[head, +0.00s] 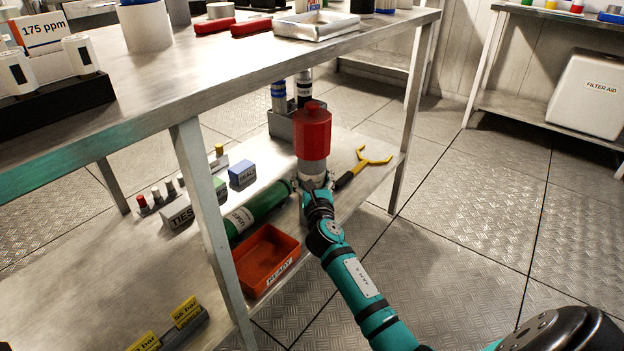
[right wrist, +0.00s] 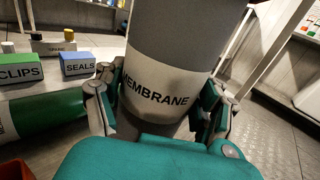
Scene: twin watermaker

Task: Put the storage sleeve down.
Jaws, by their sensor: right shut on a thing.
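The storage sleeve, as I take it, is the upright cylinder with a red upper part (head: 313,133) and a grey lower part. In the right wrist view its grey body (right wrist: 183,45) carries a white band reading MEMBRANE. My right gripper (head: 316,183) is shut around its lower part, with a finger on each side in the right wrist view (right wrist: 160,112). The sleeve is at the lower shelf (head: 130,262) of the metal bench. Its base is hidden, so I cannot tell whether it touches the shelf. My left gripper is out of view.
A green cylinder (head: 262,208) lies left of the sleeve, near a red-orange tray (head: 262,262) and a blue SEALS box (head: 242,173). A yellow-ended tool (head: 372,160) lies to the right. A grey rack (head: 281,124) stands behind. A bench leg (head: 207,205) rises at the front.

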